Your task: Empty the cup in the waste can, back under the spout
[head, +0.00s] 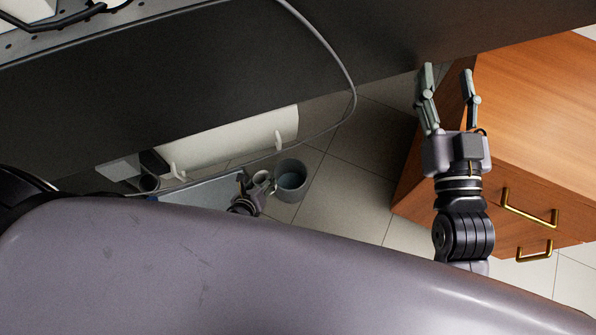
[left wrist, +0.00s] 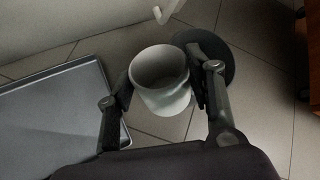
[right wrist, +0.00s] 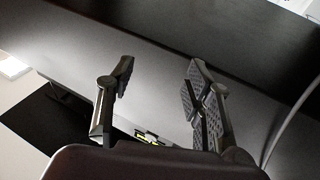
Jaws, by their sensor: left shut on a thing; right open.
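My left gripper (head: 255,185) is low near the floor and shut on a pale grey cup (left wrist: 160,78). The cup also shows small in the head view (head: 262,177). It looks roughly upright with its mouth up; I cannot tell what is in it. A grey round can (head: 291,181) stands on the floor just right of the cup in the head view. In the left wrist view a dark round shape (left wrist: 215,57) lies behind the right finger; I cannot tell if it is the can. My right gripper (head: 446,85) is open and empty. No spout is clearly visible.
A grey tray (head: 200,190) lies left of the cup. A long white body (head: 235,140) with hook-like feet lies behind it, under the dark bench (head: 220,60). A grey cable (head: 352,85) hangs across. A wooden drawer cabinet (head: 540,110) stands at the right.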

